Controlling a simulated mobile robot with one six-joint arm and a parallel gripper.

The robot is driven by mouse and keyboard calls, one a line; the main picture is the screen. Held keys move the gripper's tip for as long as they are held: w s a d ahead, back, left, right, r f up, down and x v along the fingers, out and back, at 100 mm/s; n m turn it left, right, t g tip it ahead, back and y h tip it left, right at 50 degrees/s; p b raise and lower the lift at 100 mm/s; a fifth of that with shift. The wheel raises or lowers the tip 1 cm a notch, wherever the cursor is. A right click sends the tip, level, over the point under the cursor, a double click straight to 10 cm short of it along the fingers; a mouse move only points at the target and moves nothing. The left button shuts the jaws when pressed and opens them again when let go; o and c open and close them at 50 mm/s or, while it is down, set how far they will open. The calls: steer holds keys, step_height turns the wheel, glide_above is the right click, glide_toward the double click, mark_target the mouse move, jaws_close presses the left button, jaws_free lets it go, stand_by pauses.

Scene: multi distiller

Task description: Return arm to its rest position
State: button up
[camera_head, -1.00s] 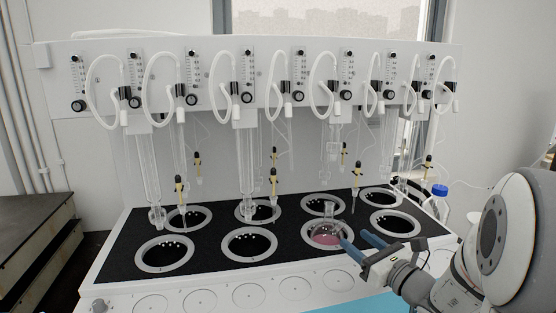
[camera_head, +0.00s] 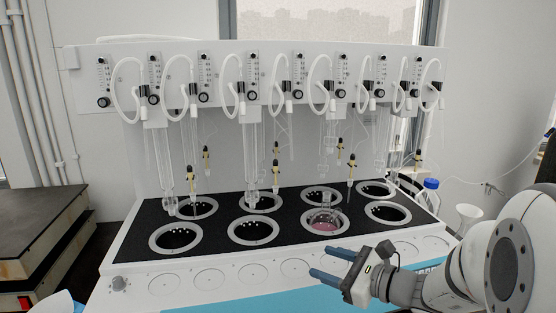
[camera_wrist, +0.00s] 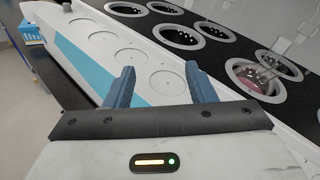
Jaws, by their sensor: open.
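My gripper (camera_head: 328,264) is open and empty, with two blue fingers in front of the distiller's front face in the head view. In the wrist view the open fingers (camera_wrist: 160,86) point toward the distiller's white front with its round discs. The distiller (camera_head: 120,250) has a black top with two rows of ringed wells. A glass flask with pink liquid (camera_head: 325,222) sits in a front-row well, third from the left. The flask also shows at the right in the wrist view (camera_wrist: 254,78), apart from my fingers.
Glass condensers (camera_head: 252,150) and white hoses hang above the wells. A blue-capped bottle (camera_head: 431,190) and a white funnel-like item (camera_head: 468,216) stand right of the distiller. A blue strip (camera_head: 240,300) runs along the front.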

steer(key=s+a+f+n+g+h+p, duration=0.1)
steer(key=s+a+f+n+g+h, duration=0.1)
steer(key=s+n+g, duration=0.3)
steer(key=s+a+f+n+g+h, duration=0.1)
steer(key=s+a+n+g, duration=0.2)
steer(key=s+n, duration=0.4)
steer(key=s+d+n+h+p, duration=0.1)
steer(key=s+d+n+h, duration=0.3)
steer(key=d+n+h, duration=0.5)
steer(key=shift+s+r+n, duration=0.15)
steer(key=shift+s+n, duration=0.2)
steer(key=shift+n, duration=0.65)
